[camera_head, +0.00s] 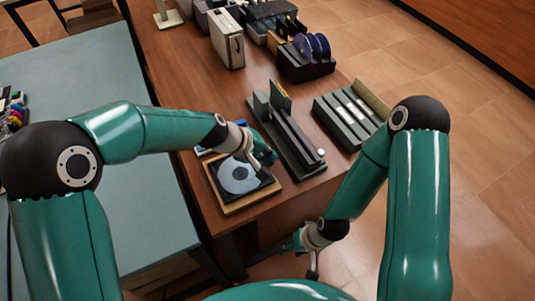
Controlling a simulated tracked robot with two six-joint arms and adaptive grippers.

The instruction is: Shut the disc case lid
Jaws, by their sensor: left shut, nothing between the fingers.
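The disc case (267,190) lies on a tan board near the table's front edge. A pale blue disc (238,177) shows in its dark tray, so the case is open. The lid cannot be made out clearly; a thin blue edge shows behind my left wrist. My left gripper (256,164) is shut and empty, over the back right part of the case; I cannot tell whether it touches it. My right gripper (312,272) hangs low beyond the table's front edge, away from the case. Its fingers are too small to read.
A long dark rail stand (294,146) stands close to the right of the case. A slotted dark box (343,117) is farther right. A rack of discs (305,65) and a pale upright case (227,40) stand at the back. The table (180,75) is bare at the back left.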

